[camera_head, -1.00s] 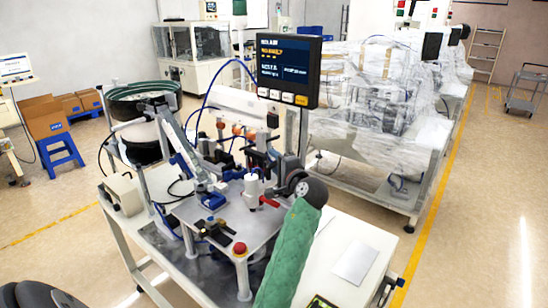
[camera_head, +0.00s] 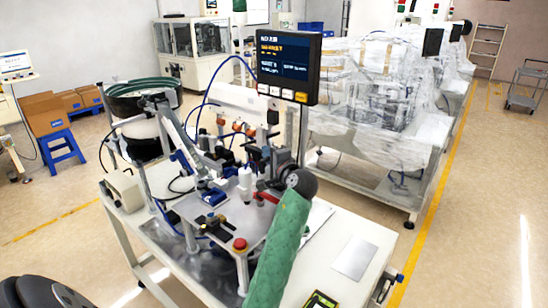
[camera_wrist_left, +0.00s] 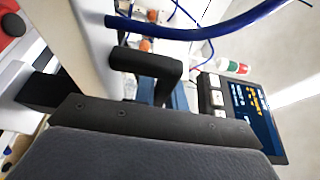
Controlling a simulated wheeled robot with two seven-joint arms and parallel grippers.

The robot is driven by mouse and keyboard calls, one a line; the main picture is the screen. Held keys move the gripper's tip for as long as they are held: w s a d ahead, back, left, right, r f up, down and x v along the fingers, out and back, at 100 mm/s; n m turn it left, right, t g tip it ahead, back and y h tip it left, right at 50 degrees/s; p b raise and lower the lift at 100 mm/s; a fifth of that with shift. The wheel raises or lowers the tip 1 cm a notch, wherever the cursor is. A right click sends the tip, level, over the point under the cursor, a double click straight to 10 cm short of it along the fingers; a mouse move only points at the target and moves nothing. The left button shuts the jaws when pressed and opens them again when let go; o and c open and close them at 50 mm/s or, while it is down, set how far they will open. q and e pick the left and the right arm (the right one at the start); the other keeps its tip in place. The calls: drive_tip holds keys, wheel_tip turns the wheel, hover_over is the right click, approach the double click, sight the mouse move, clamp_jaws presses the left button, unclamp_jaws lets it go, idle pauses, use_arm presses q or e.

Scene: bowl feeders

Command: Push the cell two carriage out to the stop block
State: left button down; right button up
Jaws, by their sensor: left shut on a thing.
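A white upright cylinder (camera_head: 245,180) with a narrow top stands over the steel plate (camera_head: 230,217) of the bowl feeder station. I take it for part of the carriage. A red lever (camera_head: 266,197) shows beside it. My left gripper (camera_head: 260,162), at the end of the green-sleeved arm, is just behind and right of the cylinder. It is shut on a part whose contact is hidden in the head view. In the left wrist view a pale slab (camera_wrist_left: 82,40) runs close between the dark finger parts. I cannot pick out the stop block. My right gripper is not in view.
The bowl feeder (camera_head: 143,100) is at the back left and a monitor (camera_head: 288,68) stands behind the gripper. A red button (camera_head: 239,243) is at the plate's front corner. A blue hose (camera_wrist_left: 200,27) passes close to my left gripper. The table's right side is mostly clear.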

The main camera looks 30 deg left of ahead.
use_arm(q)
drive_tip(key=a, duration=0.7)
drive_tip(key=shift+w, duration=0.3)
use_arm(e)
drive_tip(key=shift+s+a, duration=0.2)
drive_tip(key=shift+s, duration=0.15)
use_arm(q)
drive_tip(key=shift+a, duration=0.1)
drive_tip(key=c, duration=1.4)
unclamp_jaws()
drive_tip(key=shift+c, duration=0.2)
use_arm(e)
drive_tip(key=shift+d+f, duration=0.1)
